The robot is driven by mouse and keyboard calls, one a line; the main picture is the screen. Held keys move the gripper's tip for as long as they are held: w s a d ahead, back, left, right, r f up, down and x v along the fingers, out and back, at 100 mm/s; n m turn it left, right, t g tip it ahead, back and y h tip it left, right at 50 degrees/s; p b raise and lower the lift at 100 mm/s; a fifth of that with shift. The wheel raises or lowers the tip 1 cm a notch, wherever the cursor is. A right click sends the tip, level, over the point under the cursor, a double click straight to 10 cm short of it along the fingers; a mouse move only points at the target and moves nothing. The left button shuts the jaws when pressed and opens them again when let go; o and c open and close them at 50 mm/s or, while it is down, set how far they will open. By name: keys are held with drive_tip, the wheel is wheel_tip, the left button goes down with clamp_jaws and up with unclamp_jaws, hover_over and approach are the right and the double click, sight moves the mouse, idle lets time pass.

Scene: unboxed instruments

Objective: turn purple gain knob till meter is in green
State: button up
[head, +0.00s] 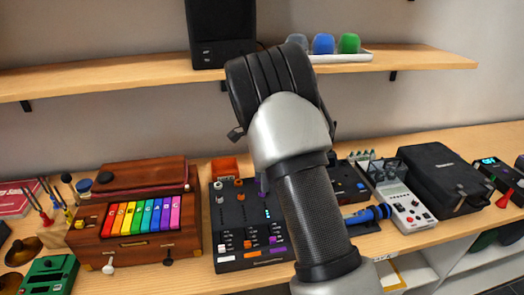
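A black mixer box (228,196) stands on the bench just left of my arm, with several small knobs and coloured faders. A purple knob (261,184) shows as a sliver at its right, mostly hidden by my arm. A short column of lit blue-cyan lights (267,213), apparently the meter, sits below it; no green light is visible. A purple fader (276,240) and purple label are near the front edge. My arm rises across the middle, in front of the mixer's right side. My gripper's fingers are hidden behind the arm's dark end, so I see no contact with the knob.
A wooden box with rainbow keys (143,216) stands left of the mixer. A blue cylinder (367,214), a grey meter device (402,206) and a black case (440,180) are to the right. A shelf (120,79) with a speaker (221,32) runs above.

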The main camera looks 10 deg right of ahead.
wheel_tip(320, 180, up, 14)
idle(0.3)
drive_tip(key=shift+f, duration=0.1)
